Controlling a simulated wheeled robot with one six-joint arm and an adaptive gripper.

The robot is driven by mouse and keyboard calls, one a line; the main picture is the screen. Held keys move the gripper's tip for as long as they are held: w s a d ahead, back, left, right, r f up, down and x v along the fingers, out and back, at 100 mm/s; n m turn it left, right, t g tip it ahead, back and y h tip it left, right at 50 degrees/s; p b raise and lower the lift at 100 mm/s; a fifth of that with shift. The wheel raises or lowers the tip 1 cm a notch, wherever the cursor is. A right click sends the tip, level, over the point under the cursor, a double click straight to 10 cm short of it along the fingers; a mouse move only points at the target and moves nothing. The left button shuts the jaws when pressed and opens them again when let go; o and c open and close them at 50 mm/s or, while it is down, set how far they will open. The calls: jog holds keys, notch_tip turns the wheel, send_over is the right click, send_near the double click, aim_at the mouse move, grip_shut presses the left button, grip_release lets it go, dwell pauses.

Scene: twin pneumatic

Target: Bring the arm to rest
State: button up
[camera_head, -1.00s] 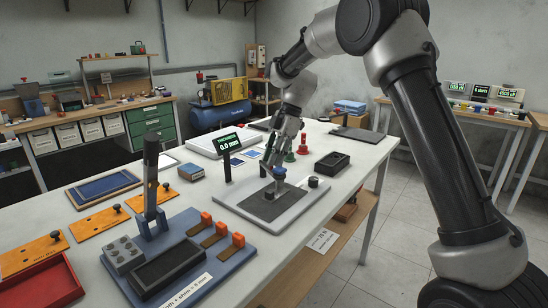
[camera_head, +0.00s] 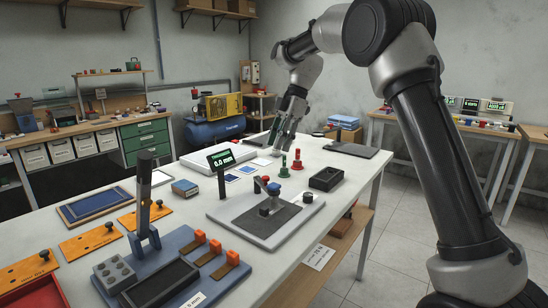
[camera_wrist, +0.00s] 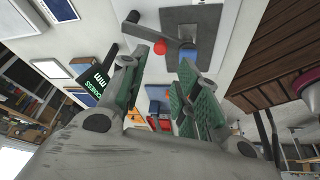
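My gripper (camera_head: 280,146) is above the back part of the white workbench (camera_head: 265,262), past the grey plate fixture (camera_head: 245,222). In the wrist view the green-padded fingers (camera_wrist: 158,72) stand apart with nothing held between them. My arm reaches forward from the right, bent, with its forearm raised. In the head view the blue knob (camera_head: 283,171) and the red knob (camera_head: 273,189) of the fixture stand clear of the fingers.
Green and red bell-shaped pieces (camera_head: 297,160) stand close to my gripper on its near side. A display (camera_head: 221,160), a black tray (camera_head: 325,179) and a dark pad (camera_head: 353,150) lie around it. A blue compressor (camera_head: 215,124) stands beyond the bench.

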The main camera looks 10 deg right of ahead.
jog(key=shift+w+d+r, duration=0.1)
jog(key=shift+d+r, duration=0.15)
jog(key=shift+r, duration=0.4)
